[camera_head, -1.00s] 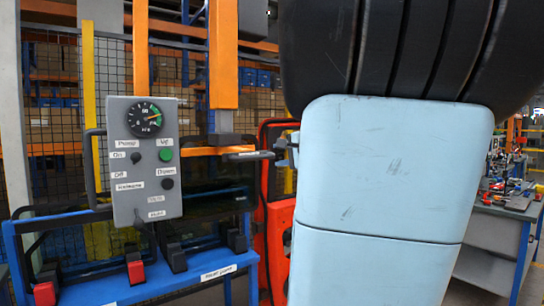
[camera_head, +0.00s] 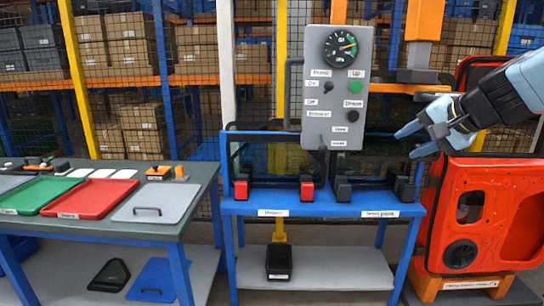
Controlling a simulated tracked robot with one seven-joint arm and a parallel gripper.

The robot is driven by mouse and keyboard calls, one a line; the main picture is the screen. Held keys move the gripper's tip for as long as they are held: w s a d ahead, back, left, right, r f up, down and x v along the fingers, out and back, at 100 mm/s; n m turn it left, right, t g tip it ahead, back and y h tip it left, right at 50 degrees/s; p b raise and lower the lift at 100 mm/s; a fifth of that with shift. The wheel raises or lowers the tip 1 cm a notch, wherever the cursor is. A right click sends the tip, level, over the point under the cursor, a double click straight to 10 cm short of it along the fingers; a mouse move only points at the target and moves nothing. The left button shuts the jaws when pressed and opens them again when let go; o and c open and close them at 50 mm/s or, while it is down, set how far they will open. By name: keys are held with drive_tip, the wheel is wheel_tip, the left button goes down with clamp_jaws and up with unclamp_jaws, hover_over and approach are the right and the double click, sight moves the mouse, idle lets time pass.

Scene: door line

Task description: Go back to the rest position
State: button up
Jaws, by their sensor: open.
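My gripper (camera_head: 412,142) is at the right of the head view, at the end of my light-blue and black arm, which comes in from the right edge. Its two fingers point left and stand apart, with nothing between them. It appears right of the grey control panel (camera_head: 335,85) and over the upper part of the red door panel (camera_head: 480,215); its distance from each is hard to tell.
The control panel, with a dial and knobs, stands above a blue stand (camera_head: 320,206). At left, a workbench (camera_head: 190,205) carries a green tray (camera_head: 40,194), a red tray (camera_head: 90,198) and a grey lid (camera_head: 157,205). Mesh fencing and box shelves stand behind.

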drive_tip(key=s+a+f+n+g+h, duration=0.2)
drive_tip(key=s+a+f+n, duration=0.1)
drive_tip(key=s, duration=0.3)
drive_tip(key=s+a+f+n+g+h, duration=0.1)
drive_tip(key=s+a+f+n+g, duration=0.1)
drive_tip(key=s+a+f+n, duration=0.2)
drive_tip(key=s+f+n, duration=0.1)
drive_tip(key=s, duration=0.1)
drive_tip(key=shift+s+f+n+h, duration=0.3)
drive_tip(key=shift+f+n+h, duration=0.1)
